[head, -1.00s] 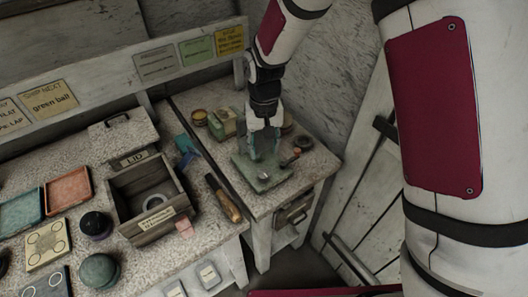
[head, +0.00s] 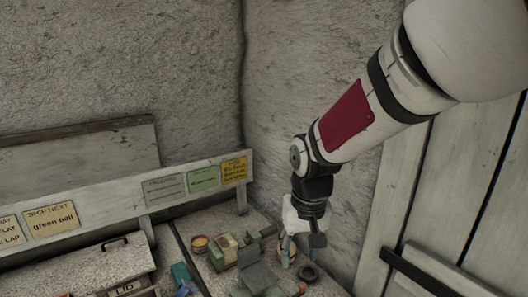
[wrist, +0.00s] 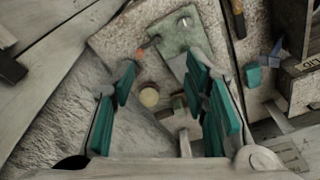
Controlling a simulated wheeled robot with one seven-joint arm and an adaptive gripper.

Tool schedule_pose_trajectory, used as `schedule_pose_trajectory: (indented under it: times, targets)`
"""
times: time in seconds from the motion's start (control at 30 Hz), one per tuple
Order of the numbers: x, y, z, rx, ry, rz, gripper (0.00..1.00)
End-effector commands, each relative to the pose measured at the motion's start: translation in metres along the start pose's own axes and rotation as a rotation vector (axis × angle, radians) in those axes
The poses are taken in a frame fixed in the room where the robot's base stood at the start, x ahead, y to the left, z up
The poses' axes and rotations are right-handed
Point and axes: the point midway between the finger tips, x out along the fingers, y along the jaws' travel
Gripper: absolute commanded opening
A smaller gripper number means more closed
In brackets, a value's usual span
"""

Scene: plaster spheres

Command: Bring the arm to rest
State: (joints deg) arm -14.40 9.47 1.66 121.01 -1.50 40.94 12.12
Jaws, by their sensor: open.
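My gripper (head: 290,248) hangs at the end of my arm over the small side bench, near the room corner. In the wrist view my gripper (wrist: 165,78) has its teal-padded fingers spread wide apart, with nothing between them. A grey-green plate (wrist: 180,42) lies on the speckled bench top beyond the fingertips, apart from them. Its small details are hard to make out. In the head view the arm comes in from the upper right and bends downward at the wrist.
A grey lid (head: 85,268) with a black handle is at lower left. A signboard rail (head: 110,205) runs behind the benches. A white door (head: 440,200) is at right.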

Motion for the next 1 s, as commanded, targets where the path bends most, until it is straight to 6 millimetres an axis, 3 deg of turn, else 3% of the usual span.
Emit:
schedule_pose_trajectory:
  times: [0.03,0.2,0.5,0.8,1.0]
  targets:
    - [-0.021,0.01,0.007,0.01,0.029,-0.001,0.41]
    - [-0.072,0.038,0.037,0.029,0.102,0.002,0.41]
    - [-0.135,0.076,0.108,0.059,0.232,0.018,0.41]
    - [-0.158,0.093,0.168,0.077,0.326,0.039,0.41]
    - [-0.16,0.095,0.178,0.079,0.343,0.044,0.41]
